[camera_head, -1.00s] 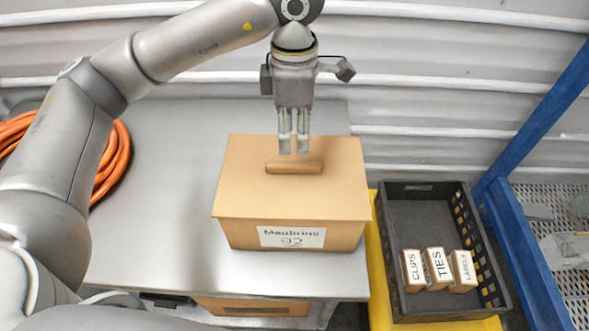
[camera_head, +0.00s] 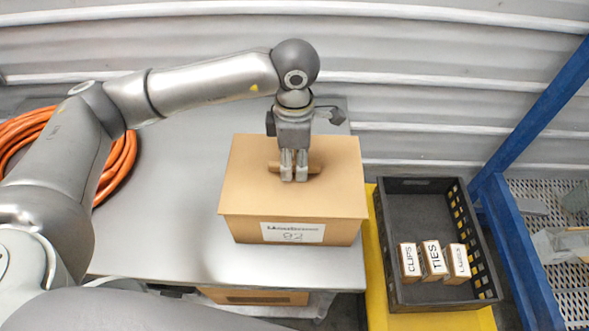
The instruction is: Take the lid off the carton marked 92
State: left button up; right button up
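The tan carton marked 92 (camera_head: 341,232) stands on the grey table, its white label facing me. Its flat lid (camera_head: 250,191) is on top, with a short bar handle (camera_head: 315,166) across the middle. My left gripper (camera_head: 294,179) points down at the handle, its two fingers close together in front of the bar and hiding its middle. Whether the fingers clasp the bar or only stand by it cannot be told. The lid sits level on the carton. My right gripper is out of view.
A black crate (camera_head: 404,298) stands right of the table on a yellow surface, holding small boxes marked CLIPS, TIES and LABELS. A coiled orange hose (camera_head: 118,165) lies at the left. A blue frame (camera_head: 527,255) is at the far right. The table (camera_head: 170,220) left of the carton is clear.

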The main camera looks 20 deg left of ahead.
pick_arm(q)
grip_shut()
jog(key=shift+r, duration=0.1)
jog(key=shift+r+b, duration=0.6)
jog(key=shift+b, duration=0.25)
jog(key=s+d+r+b, duration=0.6)
jog(key=s+d+r, duration=0.2)
jog(key=s+r, duration=0.3)
jog(key=shift+d+r+b, duration=0.3)
jog(key=shift+r, duration=0.05)
